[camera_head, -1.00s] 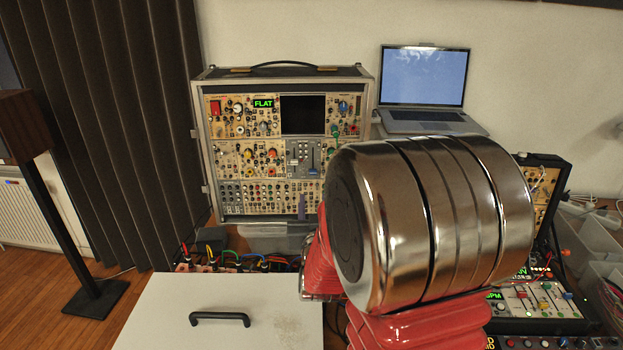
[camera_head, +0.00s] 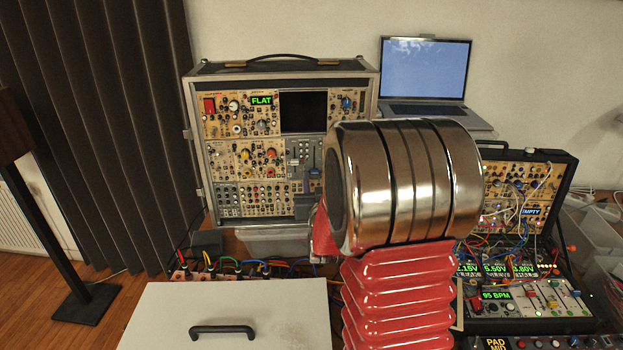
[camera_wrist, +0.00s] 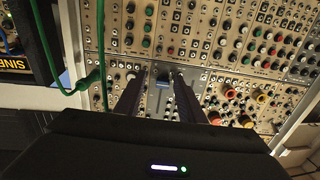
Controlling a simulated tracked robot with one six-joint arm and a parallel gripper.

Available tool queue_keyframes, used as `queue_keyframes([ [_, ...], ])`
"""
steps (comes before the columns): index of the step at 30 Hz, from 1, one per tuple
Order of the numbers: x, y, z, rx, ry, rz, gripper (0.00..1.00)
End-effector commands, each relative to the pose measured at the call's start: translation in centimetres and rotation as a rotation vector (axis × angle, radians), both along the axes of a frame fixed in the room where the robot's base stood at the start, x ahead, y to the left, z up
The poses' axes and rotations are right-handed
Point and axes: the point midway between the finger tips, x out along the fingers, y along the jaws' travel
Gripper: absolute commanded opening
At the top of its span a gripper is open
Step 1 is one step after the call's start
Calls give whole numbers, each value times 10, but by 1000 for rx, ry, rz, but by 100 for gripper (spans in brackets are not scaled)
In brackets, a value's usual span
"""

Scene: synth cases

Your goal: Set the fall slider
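The panel with the sliders is a grey-blue module (camera_head: 304,153) in the big synth case. In the head view it shows a pale-capped slider on the left and a blue slider (camera_head: 315,172) on the right. I cannot read which one is labelled fall. In the wrist view a blue-grey slider cap (camera_wrist: 163,81) stands between the two dark fingers of my gripper (camera_wrist: 160,84). The fingers are apart, with a gap on each side of the cap.
The synth case (camera_head: 203,150) has many knobs around the sliders. A green cable (camera_wrist: 100,60) hangs beside the module. A laptop (camera_head: 425,70) stands behind at the right. A second synth case (camera_head: 515,190) and a mixer are at the right. A white lid (camera_head: 230,305) lies in front.

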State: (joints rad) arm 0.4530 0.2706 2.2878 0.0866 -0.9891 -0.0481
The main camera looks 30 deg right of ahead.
Motion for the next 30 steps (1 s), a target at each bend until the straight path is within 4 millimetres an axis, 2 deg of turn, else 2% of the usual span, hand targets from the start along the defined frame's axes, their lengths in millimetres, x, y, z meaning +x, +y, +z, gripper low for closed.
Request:
queue_keyframes([
  [6, 3, 6, 0, 0, 0, 11, 36],
  [21, 5, 9, 0, 0, 0, 16, 1],
  [30, 5, 9, 0, 0, 0, 17, 0],
])
